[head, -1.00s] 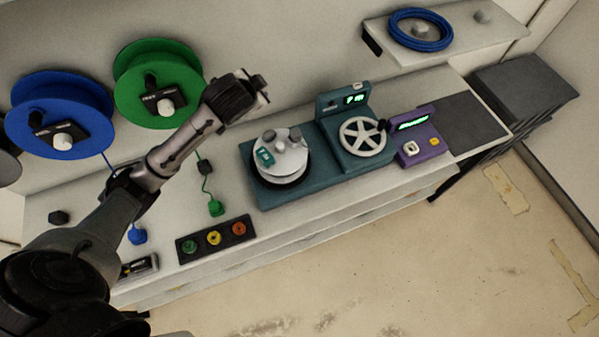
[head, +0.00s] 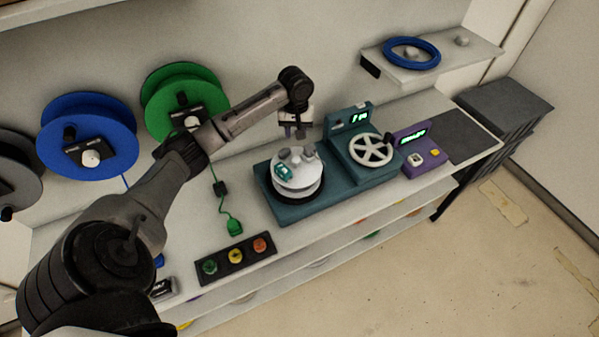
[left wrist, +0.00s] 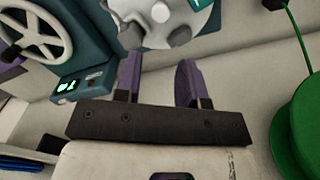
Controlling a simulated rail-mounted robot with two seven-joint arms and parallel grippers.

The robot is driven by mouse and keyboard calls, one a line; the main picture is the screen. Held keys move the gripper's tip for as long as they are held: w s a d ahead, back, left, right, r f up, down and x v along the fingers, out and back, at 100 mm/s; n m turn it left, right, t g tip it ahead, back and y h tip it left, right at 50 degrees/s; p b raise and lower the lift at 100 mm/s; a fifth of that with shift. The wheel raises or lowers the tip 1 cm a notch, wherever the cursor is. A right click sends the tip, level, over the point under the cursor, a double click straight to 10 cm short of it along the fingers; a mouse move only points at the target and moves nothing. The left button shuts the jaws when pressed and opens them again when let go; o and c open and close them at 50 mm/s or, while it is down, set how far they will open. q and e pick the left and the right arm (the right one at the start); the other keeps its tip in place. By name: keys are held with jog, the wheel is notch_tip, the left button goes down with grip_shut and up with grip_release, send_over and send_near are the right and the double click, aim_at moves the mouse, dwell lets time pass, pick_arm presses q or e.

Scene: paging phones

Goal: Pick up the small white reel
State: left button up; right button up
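The small white reel (head: 297,172) sits on the dark round plate of the teal machine, with grey knobs and a teal label on its top. It also shows at the top of the left wrist view (left wrist: 160,22), cut off by the frame edge. My left gripper (head: 294,134) points down just above and behind the reel, apart from it. In the left wrist view its two purple-padded fingers (left wrist: 160,75) are spread with nothing between them. My right gripper is in neither view.
The teal machine (head: 312,205) has a white spoked handwheel (head: 370,149) and a display. A purple box (head: 420,155) stands to its right. Green (head: 185,92) and blue (head: 88,132) spools hang on the wall. A three-button panel (head: 235,255) lies in front. A blue coil (head: 412,53) rests on the shelf.

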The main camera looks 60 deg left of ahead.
aim_at(296, 159)
pick_arm(q)
notch_tip(296, 159, down, 14)
jog(key=shift+r+b, duration=0.1)
jog(key=shift+b, duration=0.4)
dwell(0.3)
jog(key=shift+c, duration=0.2)
grip_shut()
dwell(1.2)
